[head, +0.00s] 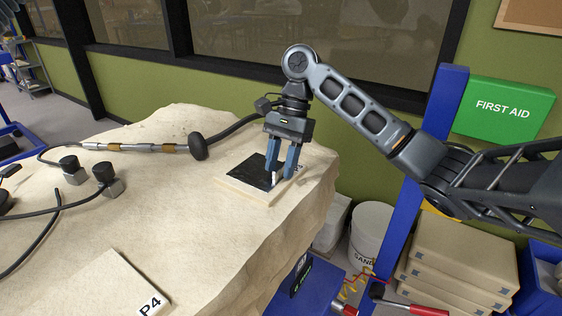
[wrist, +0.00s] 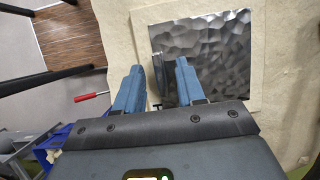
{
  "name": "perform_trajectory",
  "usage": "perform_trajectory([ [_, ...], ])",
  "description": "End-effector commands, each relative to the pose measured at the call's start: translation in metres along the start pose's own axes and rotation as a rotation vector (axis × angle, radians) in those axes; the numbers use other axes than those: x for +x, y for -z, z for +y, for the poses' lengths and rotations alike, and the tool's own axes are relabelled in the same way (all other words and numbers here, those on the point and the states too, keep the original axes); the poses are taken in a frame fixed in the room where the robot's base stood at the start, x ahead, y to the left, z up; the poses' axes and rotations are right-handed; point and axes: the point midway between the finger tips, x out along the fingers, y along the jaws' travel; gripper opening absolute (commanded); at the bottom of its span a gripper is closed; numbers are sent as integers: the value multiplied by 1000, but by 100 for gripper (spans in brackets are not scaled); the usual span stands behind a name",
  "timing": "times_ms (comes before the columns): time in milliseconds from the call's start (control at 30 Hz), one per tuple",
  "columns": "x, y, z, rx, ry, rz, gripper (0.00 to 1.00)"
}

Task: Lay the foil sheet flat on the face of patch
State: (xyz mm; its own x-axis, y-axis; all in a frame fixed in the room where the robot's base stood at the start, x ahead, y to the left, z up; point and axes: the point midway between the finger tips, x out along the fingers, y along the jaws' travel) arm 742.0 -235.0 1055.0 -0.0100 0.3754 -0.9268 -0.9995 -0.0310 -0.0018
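The foil sheet (wrist: 222,50) is dark, shiny and dimpled. It lies over the face of the pale square patch (wrist: 257,95), with a pale margin showing around it. In the head view the foil (head: 250,170) looks black and mostly flat on the patch (head: 237,188), on top of the big rock. My gripper (head: 282,178) points down at the foil's right part. Its blue fingers (wrist: 160,68) stand apart. A smoother grey strip of foil shows between them, and a small bright sliver shows there in the head view. I cannot tell if that edge is raised or touches a finger.
Another pale patch marked P4 (head: 95,290) lies at the rock's front. A pen-like tool with a hose (head: 150,147) and small black-capped knobs (head: 73,170) lie to the left. The rock (head: 200,235) is bare between. Its edge drops off to the right.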

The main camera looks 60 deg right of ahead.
Motion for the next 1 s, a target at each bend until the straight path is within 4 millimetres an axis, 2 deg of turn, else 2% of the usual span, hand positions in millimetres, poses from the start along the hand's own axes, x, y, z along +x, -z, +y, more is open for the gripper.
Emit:
perform_trajectory([
  [167, -7, 0, 0, 0, 1, 2, 39],
  [600, -70, 1, 0, 1, 0, 3, 39],
  [733, -77, 0, 0, 0, 0, 1, 39],
  [1000, -78, 0, 0, 0, 0, 0, 39],
])
